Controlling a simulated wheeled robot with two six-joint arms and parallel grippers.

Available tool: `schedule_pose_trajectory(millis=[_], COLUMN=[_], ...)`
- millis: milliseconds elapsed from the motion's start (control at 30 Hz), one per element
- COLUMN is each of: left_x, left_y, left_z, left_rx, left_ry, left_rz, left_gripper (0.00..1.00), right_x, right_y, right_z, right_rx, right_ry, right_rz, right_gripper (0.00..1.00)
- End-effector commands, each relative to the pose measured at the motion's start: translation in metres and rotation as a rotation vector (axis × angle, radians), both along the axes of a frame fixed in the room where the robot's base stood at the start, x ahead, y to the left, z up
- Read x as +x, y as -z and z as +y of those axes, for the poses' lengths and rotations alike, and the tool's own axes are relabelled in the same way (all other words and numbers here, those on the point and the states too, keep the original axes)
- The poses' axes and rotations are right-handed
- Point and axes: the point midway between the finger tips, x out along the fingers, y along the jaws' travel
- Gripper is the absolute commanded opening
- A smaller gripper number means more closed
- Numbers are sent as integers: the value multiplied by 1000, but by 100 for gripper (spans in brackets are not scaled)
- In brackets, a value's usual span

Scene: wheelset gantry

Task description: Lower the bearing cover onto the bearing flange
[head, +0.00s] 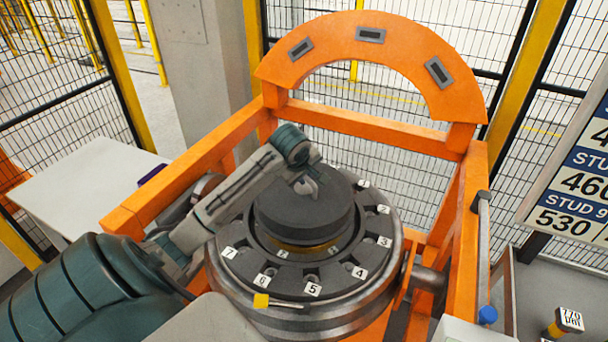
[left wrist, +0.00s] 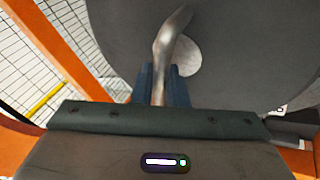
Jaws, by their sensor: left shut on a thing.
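The bearing cover (head: 308,222) is a thick dark grey disc over the middle of the bearing flange (head: 330,284), a dark ring with numbered white tags. A brass-coloured band shows under the cover's front edge; I cannot tell whether the cover touches what is below. My left gripper (head: 305,186) is above the cover, shut on its bent metal handle. In the left wrist view the handle (left wrist: 172,45) rises between the blue fingers (left wrist: 165,88), and the cover's dark face (left wrist: 255,60) fills the upper right. My right gripper is not in view.
An orange gantry frame (head: 360,121) with an arch (head: 420,48) stands behind the flange. A pale table (head: 85,185) is at left. A sign board (head: 575,185) and a blue-ended rod (head: 485,260) are at right.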

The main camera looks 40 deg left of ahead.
Motion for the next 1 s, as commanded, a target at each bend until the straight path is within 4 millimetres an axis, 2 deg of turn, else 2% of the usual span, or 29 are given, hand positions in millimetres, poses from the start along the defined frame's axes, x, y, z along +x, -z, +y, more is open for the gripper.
schedule_pose_trajectory(millis=[1000], left_x=[0], left_y=[24], left_z=[0], left_rx=[0], left_ry=[1], left_rz=[-2], left_gripper=[0], right_x=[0], right_y=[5], right_z=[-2], right_rx=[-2], right_ry=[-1], right_rz=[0], right_gripper=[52])
